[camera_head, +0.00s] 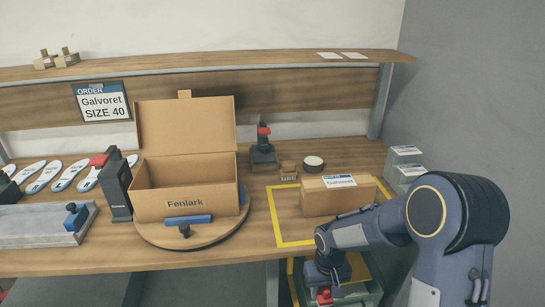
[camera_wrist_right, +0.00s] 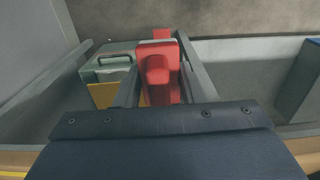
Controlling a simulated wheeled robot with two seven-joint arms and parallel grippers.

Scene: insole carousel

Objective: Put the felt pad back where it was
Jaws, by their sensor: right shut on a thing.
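My right gripper (camera_head: 325,283) is low beyond the front edge of the table, over a grey-green bin (camera_head: 362,295). It is shut on a red piece (camera_head: 324,297) with a rounded raised part. The red piece also shows in the right wrist view (camera_wrist_right: 158,72), between the two grey fingers. I cannot tell whether this is the felt pad, and I see no other thing that is clearly a felt pad. My left gripper is not in view.
An open Fenlark box (camera_head: 185,205) stands on a round wooden turntable (camera_head: 200,236). A closed Galvoret carton (camera_head: 338,198) lies inside a yellow-taped outline (camera_head: 281,222). Insoles (camera_head: 45,176) lie at left. An order sign (camera_head: 102,101) hangs behind. Small grey boxes (camera_head: 404,170) stand at right.

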